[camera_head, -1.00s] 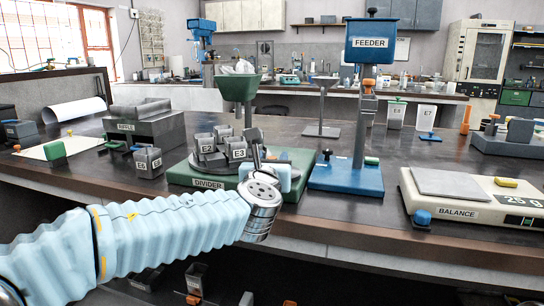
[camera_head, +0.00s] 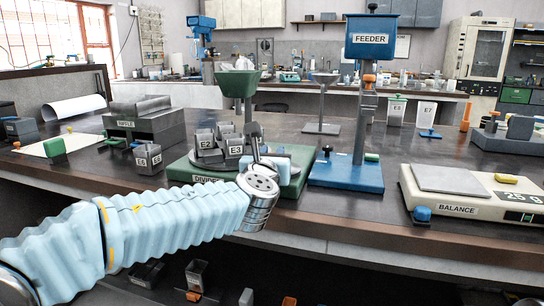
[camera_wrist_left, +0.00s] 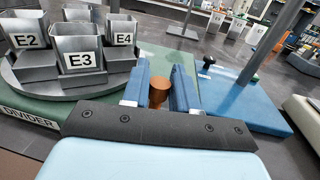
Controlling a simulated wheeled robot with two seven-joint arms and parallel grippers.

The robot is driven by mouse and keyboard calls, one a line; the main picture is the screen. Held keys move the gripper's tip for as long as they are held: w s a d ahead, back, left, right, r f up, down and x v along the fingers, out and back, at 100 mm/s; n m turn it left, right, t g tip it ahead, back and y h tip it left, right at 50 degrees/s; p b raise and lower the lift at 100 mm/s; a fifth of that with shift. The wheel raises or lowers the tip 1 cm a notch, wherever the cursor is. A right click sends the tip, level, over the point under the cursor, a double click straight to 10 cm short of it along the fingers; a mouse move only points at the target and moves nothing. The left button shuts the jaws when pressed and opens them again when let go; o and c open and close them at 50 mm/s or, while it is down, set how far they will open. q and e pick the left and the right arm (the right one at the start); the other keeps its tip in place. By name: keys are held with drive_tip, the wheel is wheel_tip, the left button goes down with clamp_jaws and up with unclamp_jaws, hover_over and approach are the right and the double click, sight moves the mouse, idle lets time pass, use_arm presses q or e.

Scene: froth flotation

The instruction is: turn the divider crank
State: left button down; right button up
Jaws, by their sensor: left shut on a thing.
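The divider (camera_head: 290,187) is a green base with a grey round carousel of metal cups, among them cup E2 (camera_head: 205,140) and cup E3 (camera_head: 235,149). In the left wrist view, cups E2 (camera_wrist_left: 26,40), E3 (camera_wrist_left: 80,60) and E4 (camera_wrist_left: 123,39) stand on the carousel (camera_wrist_left: 40,75). My left gripper (camera_wrist_left: 160,90) is at the right side of the divider, shut on the brown crank knob (camera_wrist_left: 159,84), which shows between its blue fingers. In the head view, my left gripper (camera_head: 264,160) partly hides the crank. My right gripper is out of view.
The blue feeder stand (camera_head: 345,175) is close to the right of the divider, and the balance (camera_head: 465,190) is farther right. A grey riffle (camera_head: 145,122) and small cups E5 and E6 (camera_head: 149,159) are to the left. A green funnel (camera_head: 239,84) is above the carousel.

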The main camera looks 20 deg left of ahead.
use_arm(q)
drive_tip(key=m+h+b, duration=0.2)
drive_tip(key=h, duration=0.1)
drive_tip(key=w+m+h+b, duration=0.1)
drive_tip(key=h+b, duration=0.1)
drive_tip(key=b, duration=0.1)
drive_tip(key=a+m+g+h+b, duration=0.1)
drive_tip(key=m+h+b, duration=0.1)
drive_tip(key=h+b, duration=0.1)
drive_tip(key=shift+w+a+f+m+h, duration=0.1)
drive_tip(key=shift+w+f+m+h, duration=0.1)
drive_tip(key=shift+f+m+h, duration=0.1)
drive_tip(key=shift+w+r+m+g+h+b, duration=0.2)
drive_tip(key=shift+m+g+h+b, duration=0.4)
drive_tip(key=shift+h, duration=0.4)
drive_tip(key=shift+w+r+m+g+h, duration=0.15)
drive_tip(key=shift+m+g+h, duration=0.45)
drive_tip(key=shift+m+h, duration=0.5)
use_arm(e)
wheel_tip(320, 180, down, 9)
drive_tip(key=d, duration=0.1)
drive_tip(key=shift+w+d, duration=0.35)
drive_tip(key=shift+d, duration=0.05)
use_arm(q)
drive_tip(key=shift+h, duration=0.4)
drive_tip(key=c, duration=1)
unclamp_jaws()
